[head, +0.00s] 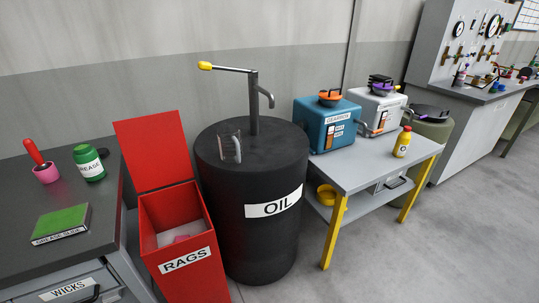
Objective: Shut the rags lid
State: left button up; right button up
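The red rags bin (187,262) stands on the floor between the dark workbench and the oil drum, with a white RAGS label on its front. Its red lid (150,150) is open and stands raised at the back, leaning up near the wall. Pale rags (180,234) show inside the open top. Neither of my grippers is in the head view.
The black oil drum (250,245) with a pump and a clear jug stands close at the bin's right. A dark workbench (98,203) with a green jar is at its left. A grey table (372,173) with yellow legs stands further right. Floor at the front right is clear.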

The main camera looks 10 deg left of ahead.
aim_at(154, 149)
jog(key=k+u, duration=0.1)
jog(key=u, duration=1.15)
